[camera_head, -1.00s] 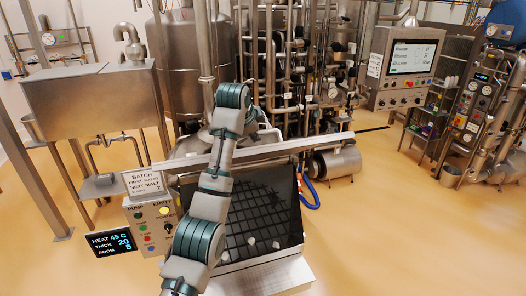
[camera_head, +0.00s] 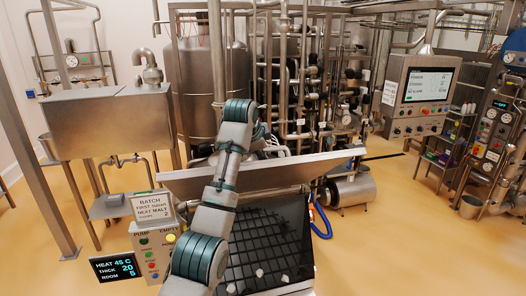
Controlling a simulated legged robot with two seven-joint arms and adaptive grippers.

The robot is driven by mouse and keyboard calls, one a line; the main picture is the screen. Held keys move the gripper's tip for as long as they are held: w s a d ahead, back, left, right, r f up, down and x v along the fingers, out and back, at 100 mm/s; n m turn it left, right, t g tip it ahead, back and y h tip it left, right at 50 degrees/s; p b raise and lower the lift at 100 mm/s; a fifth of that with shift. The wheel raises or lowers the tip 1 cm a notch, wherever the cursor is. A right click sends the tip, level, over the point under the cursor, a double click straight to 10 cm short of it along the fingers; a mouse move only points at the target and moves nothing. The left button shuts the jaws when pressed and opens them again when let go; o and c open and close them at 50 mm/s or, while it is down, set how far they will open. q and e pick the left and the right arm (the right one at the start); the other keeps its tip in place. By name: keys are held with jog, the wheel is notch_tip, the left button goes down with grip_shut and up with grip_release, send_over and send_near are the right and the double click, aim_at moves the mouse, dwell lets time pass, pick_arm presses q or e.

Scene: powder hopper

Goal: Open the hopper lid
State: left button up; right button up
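The hopper (camera_head: 300,240) stands in front of me, with a dark grid and a few pale lumps in its open mouth. Its metal lid (camera_head: 290,177) is raised along the far side, tilted up, and the broad face toward me shows. My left arm crosses in front of the lid and the hopper's left side. Its far end bends down behind the lid's upper edge, where my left gripper (camera_head: 270,146) is mostly hidden. I cannot tell whether its fingers are open or whether they touch the lid. My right gripper is not in view.
A control box (camera_head: 153,252) with buttons, a batch sign (camera_head: 152,205) and a small display (camera_head: 118,267) stand left of the hopper. Tanks and pipes fill the space behind. A blue hose (camera_head: 322,222) lies at the right. The floor (camera_head: 420,240) at right is clear.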

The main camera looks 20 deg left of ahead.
pick_arm(q)
jog(key=shift+w+a, duration=0.1)
jog(key=shift+w, duration=0.25)
jog(key=shift+s+a+r, duration=0.1)
jog(key=shift+s+r, duration=0.1)
jog(key=v, duration=1.1)
jog(key=shift+s+r, duration=0.1)
